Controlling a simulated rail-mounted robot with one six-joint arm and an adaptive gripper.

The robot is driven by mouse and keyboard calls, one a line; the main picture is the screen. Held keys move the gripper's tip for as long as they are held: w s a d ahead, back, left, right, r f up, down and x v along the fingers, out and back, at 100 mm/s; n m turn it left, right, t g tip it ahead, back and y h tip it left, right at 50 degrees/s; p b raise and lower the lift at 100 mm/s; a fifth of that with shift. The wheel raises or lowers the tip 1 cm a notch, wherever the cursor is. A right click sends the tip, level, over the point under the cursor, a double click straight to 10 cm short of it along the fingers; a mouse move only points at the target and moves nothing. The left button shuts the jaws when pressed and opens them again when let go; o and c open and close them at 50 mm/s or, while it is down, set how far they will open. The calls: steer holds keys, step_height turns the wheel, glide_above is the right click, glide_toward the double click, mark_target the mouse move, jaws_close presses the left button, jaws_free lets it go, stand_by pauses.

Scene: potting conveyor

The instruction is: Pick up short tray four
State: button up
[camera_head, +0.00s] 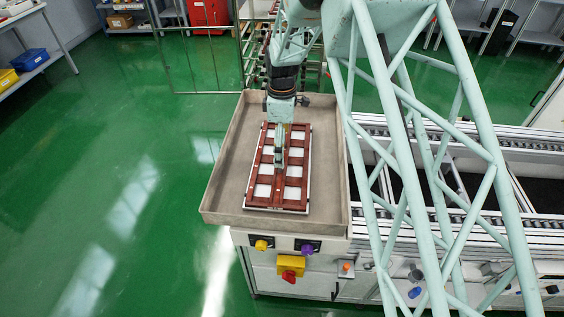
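A reddish-brown tray (264,192) with two rows of white cells lies in a shallow grey-beige bin. No label shows, so I cannot tell whether it is short tray four. My gripper (280,158) points down over the middle of the tray, between the two rows of cells. The fingers are small and seen from above. I cannot tell whether they touch or grip the tray, and the gripper and wrist hide part of its middle and far end.
The bin's raised walls (226,152) surround the tray, with bare floor on its left. A control panel with a yellow-and-red switch (291,268) is below. A roller conveyor (533,144) runs right. A metal rack (252,60) stands behind. Green floor at left is clear.

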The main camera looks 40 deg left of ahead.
steer(key=shift+f, duration=1.1)
steer(key=c, duration=1.5)
steer(key=shift+r, duration=0.1)
steer(key=shift+r+p, duration=0.65)
steer(key=shift+r, duration=4.25)
